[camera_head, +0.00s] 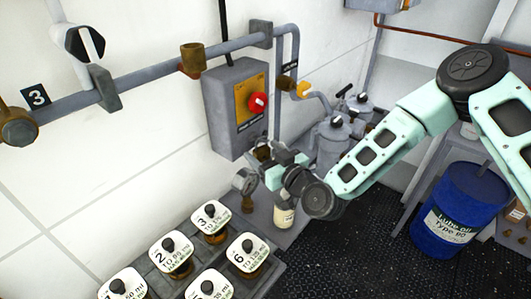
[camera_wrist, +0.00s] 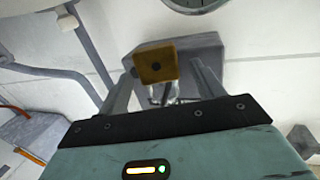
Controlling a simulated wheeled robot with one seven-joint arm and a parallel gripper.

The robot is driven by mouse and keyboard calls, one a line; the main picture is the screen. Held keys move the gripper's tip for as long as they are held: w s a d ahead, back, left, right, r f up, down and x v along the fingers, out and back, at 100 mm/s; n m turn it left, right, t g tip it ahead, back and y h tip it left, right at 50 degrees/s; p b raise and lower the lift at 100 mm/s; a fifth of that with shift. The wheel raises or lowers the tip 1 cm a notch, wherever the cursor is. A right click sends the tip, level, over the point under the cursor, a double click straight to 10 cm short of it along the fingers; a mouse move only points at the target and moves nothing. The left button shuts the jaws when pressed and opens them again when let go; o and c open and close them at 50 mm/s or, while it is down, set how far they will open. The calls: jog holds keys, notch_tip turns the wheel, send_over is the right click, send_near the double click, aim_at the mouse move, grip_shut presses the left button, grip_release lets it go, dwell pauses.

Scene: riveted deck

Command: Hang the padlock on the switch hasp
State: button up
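A brass padlock (camera_wrist: 156,62) with a dark spot on its face shows between the fingers of my gripper (camera_wrist: 162,66) in the wrist view. Its grey shackle (camera_wrist: 163,94) points toward my palm in the picture and is partly hidden. The fingers are spread, with a clear gap on the right side of the padlock. In the head view my gripper (camera_head: 276,164) is just below and right of the grey switch box (camera_head: 222,115), beside a small brownish thing (camera_head: 262,152), likely the padlock. The box has a red knob (camera_head: 257,104) on a yellow plate. I cannot make out the hasp.
A gauge (camera_head: 245,181) stands close to the left of my gripper. A pale jar (camera_head: 284,213) is under my wrist. Pipes (camera_head: 150,75) run along the wall. A blue drum (camera_head: 462,208) stands right.

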jog(key=f+p+v, duration=0.1)
jog(key=p+v, duration=0.2)
jog(key=v, duration=1.4)
jog(key=shift+s+r, duration=0.2)
jog(key=shift+r, duration=0.2)
jog(key=shift+d, duration=0.15)
jog(key=s+a+f+n+g+h+b, duration=0.1)
jog(key=s+a+f+n+g+b, duration=0.15)
jog(key=a+f+n+g, duration=0.4)
jog(key=s+d+r+m+g+h+b, duration=0.5)
jog(key=s+d+r, duration=0.6)
jog(key=s, duration=0.4)
jog(key=r+m+g+h, duration=0.1)
jog(key=g+h, duration=0.1)
jog(key=h, duration=0.1)
jog(key=shift+d+h+b, duration=0.25)
jog(key=shift+h+b, duration=0.05)
jog(key=shift+h, duration=0.1)
